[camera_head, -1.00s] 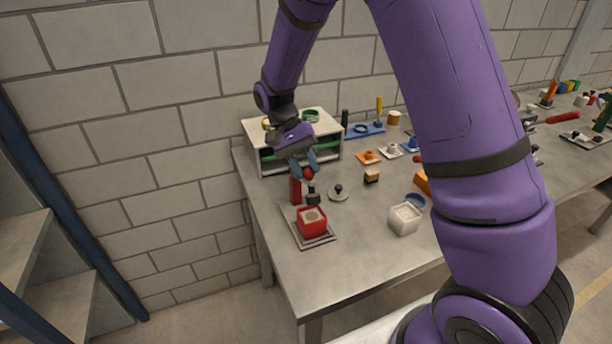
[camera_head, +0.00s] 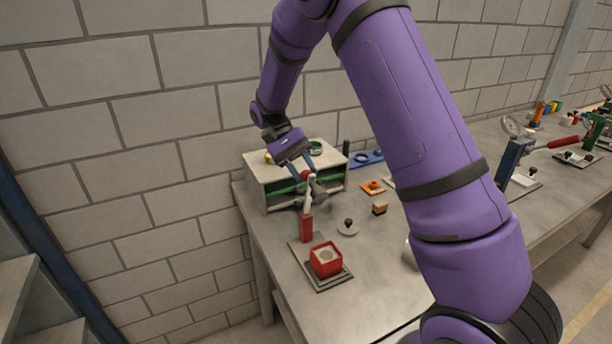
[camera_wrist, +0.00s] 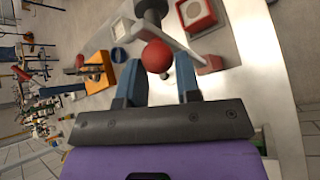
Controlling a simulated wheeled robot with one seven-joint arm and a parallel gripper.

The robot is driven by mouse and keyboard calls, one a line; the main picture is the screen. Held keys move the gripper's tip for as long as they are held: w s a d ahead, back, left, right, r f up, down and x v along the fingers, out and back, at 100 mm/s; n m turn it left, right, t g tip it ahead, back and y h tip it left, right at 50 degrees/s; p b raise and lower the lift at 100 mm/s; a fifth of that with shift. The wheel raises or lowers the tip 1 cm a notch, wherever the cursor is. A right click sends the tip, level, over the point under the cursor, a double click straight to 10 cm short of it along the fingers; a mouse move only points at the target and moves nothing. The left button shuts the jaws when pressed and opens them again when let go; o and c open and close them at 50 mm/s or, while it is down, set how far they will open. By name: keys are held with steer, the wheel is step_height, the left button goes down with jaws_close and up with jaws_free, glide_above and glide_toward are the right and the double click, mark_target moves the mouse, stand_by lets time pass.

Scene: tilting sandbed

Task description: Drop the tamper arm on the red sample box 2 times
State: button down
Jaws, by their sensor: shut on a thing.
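The red sample box (camera_head: 326,260) sits on a grey base plate (camera_head: 338,281) near the table's left front edge. A red post (camera_head: 306,228) stands behind it and carries the pale tamper arm (camera_head: 308,199), swung up steeply. The dark tamper head (camera_head: 318,190) is well above and clear of the box. My gripper (camera_head: 306,170) is shut on the red knob (camera_head: 308,177) at the arm's end. In the wrist view the knob (camera_wrist: 156,57) lies between my blue fingers (camera_wrist: 158,78), with the box (camera_wrist: 196,12) beyond. The exact finger contact is hard to see.
A white shelf unit (camera_head: 262,190) stands close behind my gripper. My arm hides part of the table.

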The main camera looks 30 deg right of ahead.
steer(key=shift+w+a+f, duration=0.2)
steer(key=shift+w+f, duration=0.05)
steer(key=shift+w, duration=0.25)
steer(key=shift+w+a+f, duration=0.2)
steer(key=shift+w+f, duration=0.05)
steer(key=shift+w, duration=0.2)
steer(key=c, duration=0.8)
jaws_free()
steer(key=shift+w+a, duration=0.1)
steer(key=shift+a, duration=0.05)
steer(key=shift+d+r, duration=0.1)
steer(key=shift+d, duration=0.1)
